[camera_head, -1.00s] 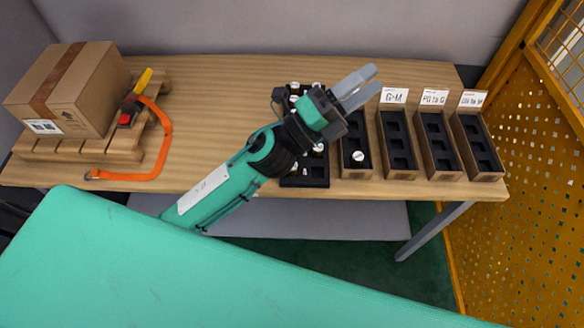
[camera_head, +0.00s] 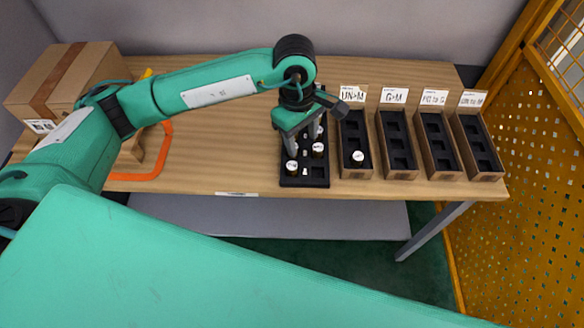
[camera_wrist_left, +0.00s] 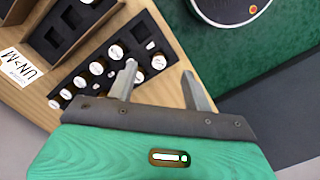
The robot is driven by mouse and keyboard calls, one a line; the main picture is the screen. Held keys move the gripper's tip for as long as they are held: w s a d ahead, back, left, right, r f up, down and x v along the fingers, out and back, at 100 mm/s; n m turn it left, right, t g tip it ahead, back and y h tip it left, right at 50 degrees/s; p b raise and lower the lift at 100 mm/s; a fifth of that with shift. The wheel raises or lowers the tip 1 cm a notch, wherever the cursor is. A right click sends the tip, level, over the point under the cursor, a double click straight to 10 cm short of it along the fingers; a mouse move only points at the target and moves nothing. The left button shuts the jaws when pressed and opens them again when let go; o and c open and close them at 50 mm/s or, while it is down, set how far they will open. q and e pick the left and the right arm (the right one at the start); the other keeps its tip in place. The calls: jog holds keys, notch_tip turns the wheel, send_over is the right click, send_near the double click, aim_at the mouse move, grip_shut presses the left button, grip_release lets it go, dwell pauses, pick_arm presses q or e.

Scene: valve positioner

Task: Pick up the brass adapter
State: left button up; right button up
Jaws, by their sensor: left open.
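A black tray (camera_head: 305,181) on the wooden table holds several small round fittings with white labelled tops. One fitting (camera_head: 292,168) stands near the tray's front left and another (camera_head: 318,148) at its right side. I cannot tell which is the brass adapter. My left gripper (camera_head: 302,148) is open and points down over the tray, hiding its back part. In the left wrist view its fingertips (camera_wrist_left: 158,70) are spread, with a white-topped fitting (camera_wrist_left: 158,62) showing between them, apart from both fingers. Nothing is held. My right gripper is out of view.
Several labelled cardboard bins (camera_head: 397,172) with black inserts stand right of the tray; the nearest holds one fitting (camera_head: 358,157). A cardboard box (camera_head: 70,75) and orange strap (camera_head: 150,172) are at left. A yellow perforated panel (camera_head: 530,180) stands at right. The table between strap and tray is clear.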

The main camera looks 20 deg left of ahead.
pick_arm(q)
jog(key=a+y, duration=0.1)
jog(key=a, duration=0.1)
jog(key=p, duration=0.3)
send_over(292, 165)
jog(key=f, duration=0.8)
jog(key=shift+s+d+f, duration=0.1)
jog(key=shift+s+d, duration=0.1)
jog(key=shift+f, duration=0.2)
jog(key=f+p, duration=0.1)
jog(key=f, duration=0.1)
jog(key=f+p, duration=0.2)
jog(key=shift+w+a, duration=0.1)
jog(key=shift+a, duration=0.1)
jog(key=shift+f, duration=0.45)
jog(key=shift+c, duration=0.4)
jog(key=c, duration=1)
